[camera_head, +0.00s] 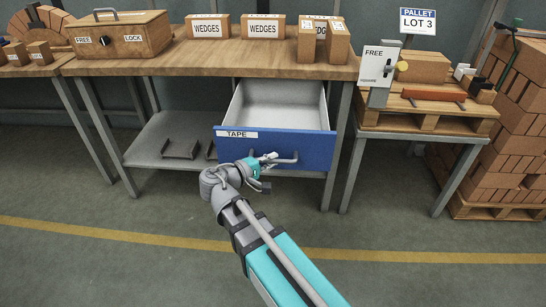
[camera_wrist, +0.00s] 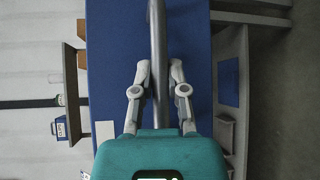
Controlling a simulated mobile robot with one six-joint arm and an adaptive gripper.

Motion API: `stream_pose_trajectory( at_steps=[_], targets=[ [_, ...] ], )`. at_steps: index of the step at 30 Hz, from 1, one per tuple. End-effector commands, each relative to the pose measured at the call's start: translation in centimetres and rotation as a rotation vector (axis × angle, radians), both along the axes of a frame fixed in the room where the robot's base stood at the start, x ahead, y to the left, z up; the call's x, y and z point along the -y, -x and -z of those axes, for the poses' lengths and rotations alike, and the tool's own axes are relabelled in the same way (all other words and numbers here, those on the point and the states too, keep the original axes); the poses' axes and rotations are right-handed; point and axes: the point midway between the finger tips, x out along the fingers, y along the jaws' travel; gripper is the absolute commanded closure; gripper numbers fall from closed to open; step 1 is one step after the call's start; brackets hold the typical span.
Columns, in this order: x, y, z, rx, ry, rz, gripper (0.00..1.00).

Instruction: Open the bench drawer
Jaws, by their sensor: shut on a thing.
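The bench drawer (camera_head: 315,145) has a blue front with a "TAPE" label (camera_head: 238,134) and is pulled out from under the wooden bench top. Its light grey inside shows and looks empty. A grey bar handle (camera_head: 285,159) is on the front. My gripper (camera_head: 268,159) is at the left part of this handle and shut on it. In the wrist view the handle (camera_wrist: 158,25) runs between the two fingers of my gripper (camera_wrist: 159,75), with the blue front (camera_wrist: 112,50) behind it.
The bench top (camera_head: 200,60) carries several "WEDGES" boxes (camera_head: 263,27) and a wooden "FREE/LOCK" box (camera_head: 120,35). To the right stand a small table with a pallet (camera_head: 430,115) and stacked bricks (camera_head: 510,150). The floor in front is clear.

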Motion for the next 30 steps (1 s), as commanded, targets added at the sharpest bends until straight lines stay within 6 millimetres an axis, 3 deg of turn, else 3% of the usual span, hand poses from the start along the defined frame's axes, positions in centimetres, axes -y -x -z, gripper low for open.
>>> stream_pose_trajectory(
  at_steps=[8,9,15,30],
  targets=[
    [-0.18,-0.19,0.01,0.000,-0.001,-0.005,1.00],
    [-0.16,-0.19,0.01,0.000,-0.001,-0.005,0.80],
    [-0.03,-0.17,0.00,0.000,0.000,-0.002,0.46],
    [0.14,-0.12,-0.01,0.000,0.000,0.002,0.46]
  ],
)
